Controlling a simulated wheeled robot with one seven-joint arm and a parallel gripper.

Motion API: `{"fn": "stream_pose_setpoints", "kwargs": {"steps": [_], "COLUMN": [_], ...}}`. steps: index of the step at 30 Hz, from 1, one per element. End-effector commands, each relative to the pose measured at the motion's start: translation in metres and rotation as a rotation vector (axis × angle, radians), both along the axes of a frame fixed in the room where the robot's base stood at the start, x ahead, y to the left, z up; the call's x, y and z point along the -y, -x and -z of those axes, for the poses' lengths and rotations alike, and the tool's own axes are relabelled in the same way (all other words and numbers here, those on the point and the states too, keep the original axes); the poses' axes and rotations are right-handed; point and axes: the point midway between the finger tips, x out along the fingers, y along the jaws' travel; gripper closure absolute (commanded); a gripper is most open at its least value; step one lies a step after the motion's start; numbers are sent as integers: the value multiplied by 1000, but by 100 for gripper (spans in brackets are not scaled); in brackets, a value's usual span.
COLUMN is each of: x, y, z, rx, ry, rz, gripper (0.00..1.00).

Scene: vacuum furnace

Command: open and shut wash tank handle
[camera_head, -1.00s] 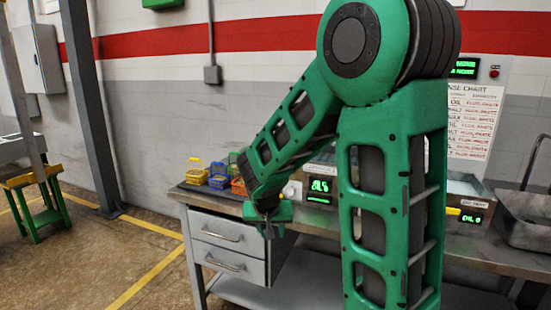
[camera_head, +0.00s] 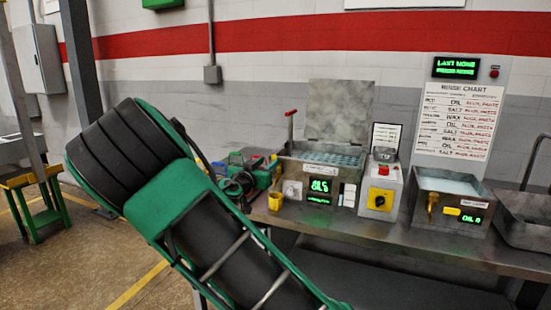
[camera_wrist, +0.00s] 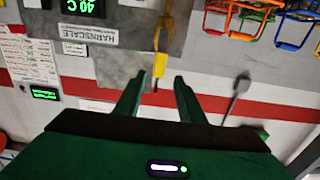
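In the head view the wash tank (camera_head: 325,160) stands on the bench with its grey lid (camera_head: 340,108) raised and a bluish surface inside. A lever handle with a red grip (camera_head: 291,113) stands upright at its left end. In the wrist view, which is upside down, my gripper (camera_wrist: 158,92) is open, with nothing visibly held. A rod-like piece with a yellow part (camera_wrist: 160,62) shows between and beyond the fingers; I cannot tell whether it touches them or is the tank handle. In the head view my arm and the clutter beside the tank hide the fingertips.
Further right is another tank (camera_head: 445,185) with a brass tap. Coloured wire baskets (camera_wrist: 245,15) show in the wrist view. A rinse chart (camera_head: 458,120) hangs behind the bench.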

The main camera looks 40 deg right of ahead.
Motion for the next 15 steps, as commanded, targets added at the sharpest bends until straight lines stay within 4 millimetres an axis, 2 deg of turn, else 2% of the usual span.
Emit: {"fn": "stream_pose_setpoints", "kwargs": {"steps": [15], "x": [71], "y": [-41], "z": [0], "rx": [-1], "ry": [-2], "rz": [4], "gripper": [64]}}
